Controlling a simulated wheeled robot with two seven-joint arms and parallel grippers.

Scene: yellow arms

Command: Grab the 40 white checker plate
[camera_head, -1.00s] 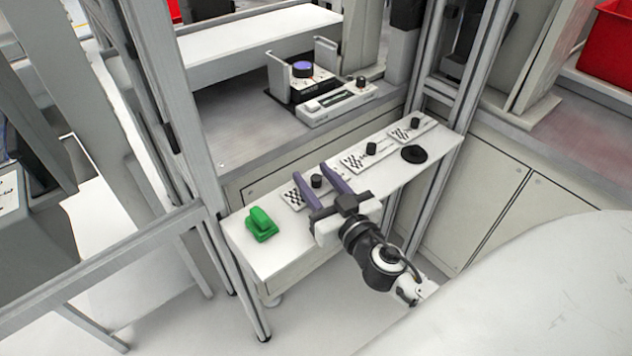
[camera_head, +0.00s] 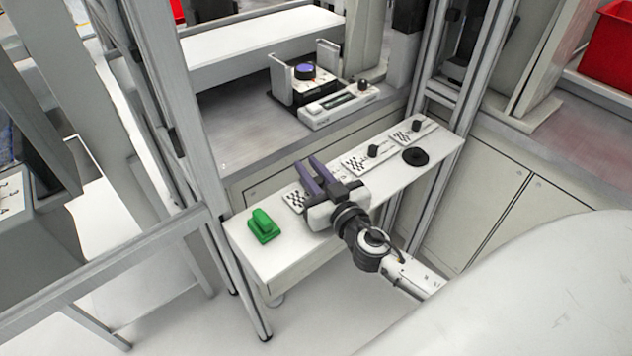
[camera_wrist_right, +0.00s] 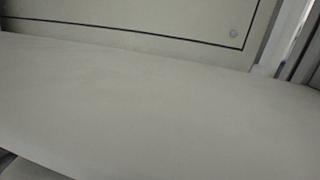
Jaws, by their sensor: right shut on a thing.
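Three white checker plates with black knobs are in a row on the narrow white shelf in the head view. The leftmost checker plate (camera_head: 294,201) is partly hidden by my right gripper (camera_head: 311,169). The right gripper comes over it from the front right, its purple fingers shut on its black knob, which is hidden. The middle checker plate (camera_head: 356,163) and the far right checker plate (camera_head: 402,136) are uncovered. Their number labels are too small to read. The right wrist view shows no fingers and no plate. My left gripper is not in view.
A green block-like object (camera_head: 263,226) sits on the shelf (camera_head: 262,257) to the left of the gripper. A black disc (camera_head: 415,157) lies to the right.

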